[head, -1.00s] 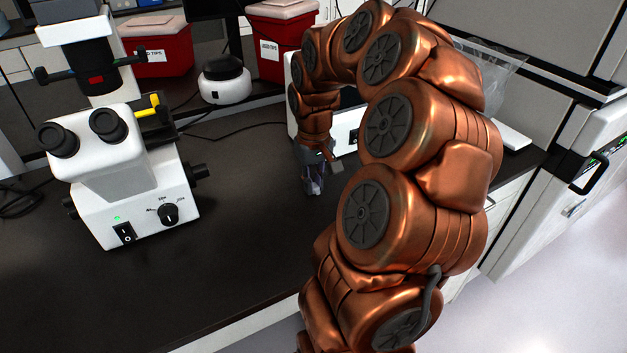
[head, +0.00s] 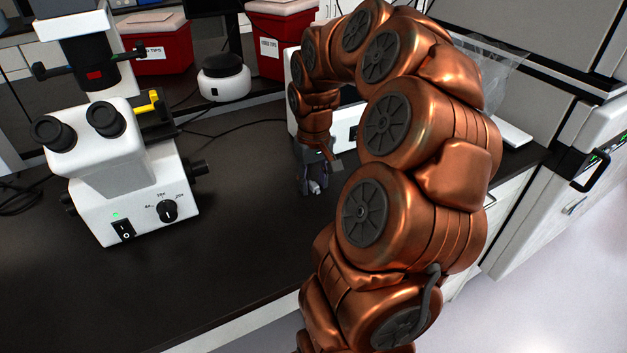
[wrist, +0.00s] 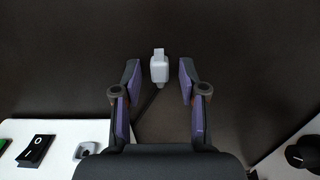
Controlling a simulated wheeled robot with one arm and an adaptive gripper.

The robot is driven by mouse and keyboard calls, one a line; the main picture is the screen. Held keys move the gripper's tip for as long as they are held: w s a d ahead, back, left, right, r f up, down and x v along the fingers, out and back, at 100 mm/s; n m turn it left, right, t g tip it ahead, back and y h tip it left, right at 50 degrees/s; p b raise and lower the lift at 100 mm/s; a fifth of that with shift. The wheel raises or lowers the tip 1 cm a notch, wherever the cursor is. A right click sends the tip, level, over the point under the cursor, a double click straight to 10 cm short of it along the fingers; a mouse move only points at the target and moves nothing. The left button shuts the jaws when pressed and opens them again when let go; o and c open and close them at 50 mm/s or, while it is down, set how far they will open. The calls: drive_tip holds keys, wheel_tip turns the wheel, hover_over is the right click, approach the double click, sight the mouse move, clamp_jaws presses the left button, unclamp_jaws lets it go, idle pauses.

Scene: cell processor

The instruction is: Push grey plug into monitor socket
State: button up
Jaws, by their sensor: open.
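The grey plug (wrist: 159,67) lies between my fingertips in the wrist view, with a gap to each finger. It is pale, with a small lighter tip and a dark cable trailing toward the palm. My gripper (wrist: 158,80) is open around it. In the head view my gripper (head: 314,187) is low over the dark bench, and the plug shows only as a small pale patch (head: 316,187). I cannot make out the monitor socket in either view. A dark monitor-like panel (head: 212,8) is cut off at the top of the head view.
A white microscope (head: 130,180) stands on the left of the dark bench (head: 235,240). A white device (head: 345,122) stands behind my gripper, partly hidden by my arm. Red bins (head: 272,45) and a round white device (head: 223,80) are at the back. The bench between the microscope and gripper is clear.

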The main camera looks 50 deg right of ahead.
sight(314, 185)
drive_tip(key=shift+r, duration=0.1)
drive_tip(key=shift+r+p, duration=0.25)
drive_tip(key=shift+p, duration=0.5)
drive_tip(key=shift+r+b, duration=0.25)
drive_tip(key=shift+b, duration=0.15)
wheel_tip(314, 185, up, 6)
drive_tip(key=shift+s+a+r+b, duration=0.1)
drive_tip(key=shift+s+a+b, duration=0.05)
drive_tip(key=shift+b, duration=0.6)
drive_tip(key=shift+r, duration=0.35)
